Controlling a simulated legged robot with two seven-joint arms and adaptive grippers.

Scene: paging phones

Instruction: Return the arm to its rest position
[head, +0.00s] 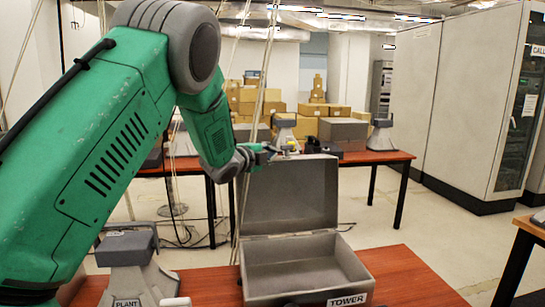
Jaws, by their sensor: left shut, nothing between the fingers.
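My left arm comes in from the left and is raised across the picture. My left gripper (278,150) is small in the view, shut and empty, near the top edge of the open lid of a grey box (300,262). I cannot tell whether it touches the lid. The box has a "TOWER" label on its front, stands on the near table and looks empty inside. A grey paging phone station (130,268) labelled "PLANT" stands to the left of the box, partly below my arm. My right gripper is not in view.
The near wooden table (405,280) is bare right of the box. A far table (376,157) holds more grey stations and a grey box. Cardboard boxes (247,100) are stacked behind it. Tall cabinets (455,100) stand at the right. Another table edge (530,228) shows at far right.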

